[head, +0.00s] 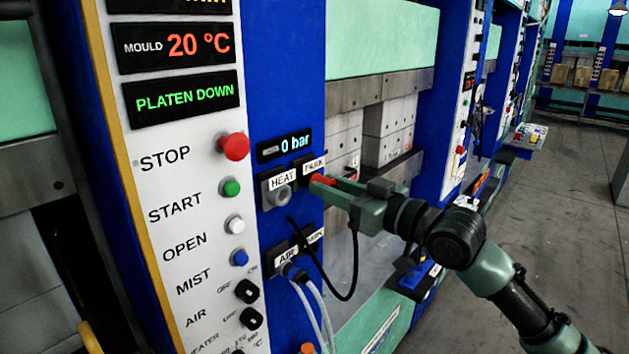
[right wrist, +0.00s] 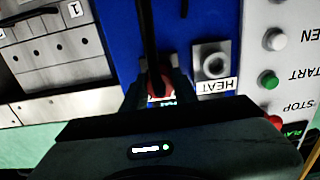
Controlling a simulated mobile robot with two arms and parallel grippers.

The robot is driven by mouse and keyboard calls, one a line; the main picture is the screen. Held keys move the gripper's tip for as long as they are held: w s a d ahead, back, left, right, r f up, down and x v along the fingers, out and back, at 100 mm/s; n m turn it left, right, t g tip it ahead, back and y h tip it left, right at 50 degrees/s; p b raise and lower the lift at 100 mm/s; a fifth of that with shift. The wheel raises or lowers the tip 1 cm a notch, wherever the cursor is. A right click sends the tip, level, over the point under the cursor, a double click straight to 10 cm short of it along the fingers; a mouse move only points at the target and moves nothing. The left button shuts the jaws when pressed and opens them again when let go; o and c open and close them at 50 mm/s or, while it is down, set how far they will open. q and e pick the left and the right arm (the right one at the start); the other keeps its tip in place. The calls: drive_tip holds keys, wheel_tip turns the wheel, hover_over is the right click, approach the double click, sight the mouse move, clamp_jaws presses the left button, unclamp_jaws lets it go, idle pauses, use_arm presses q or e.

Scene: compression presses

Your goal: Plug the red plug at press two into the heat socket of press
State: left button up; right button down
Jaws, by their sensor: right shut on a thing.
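The red plug (head: 321,180) is at the socket labelled PARK, and my right gripper (head: 326,187) is shut on it. In the right wrist view the plug (right wrist: 158,84) shows between the dark fingers, with its black cable running up the picture. The fingers hide the park socket, so I cannot tell whether the plug is seated in it. The heat socket (head: 282,194) is just left of the plug in the head view and is empty. The heat socket also shows in the right wrist view (right wrist: 214,66), right of the gripper. My left gripper is out of view.
The press panel has a red stop button (head: 234,147) and a pressure display (head: 284,145) reading 0 bar. Below the sockets is an air connector (head: 293,271) with pale hoses. The black cable (head: 352,270) hangs in a loop. Open floor (head: 570,230) lies to the right.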

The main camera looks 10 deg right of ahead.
drive_tip(key=shift+s+d, duration=0.15)
drive_tip(key=shift+s, duration=0.05)
drive_tip(key=shift+s+d, duration=0.4)
drive_tip(key=shift+s, duration=0.05)
drive_tip(key=shift+s+d+b, duration=0.35)
drive_tip(key=shift+s, duration=0.15)
idle(0.6)
drive_tip(key=shift+b+v, duration=0.75)
drive_tip(key=shift+v, duration=1.3)
drive_tip(key=shift+r, duration=0.1)
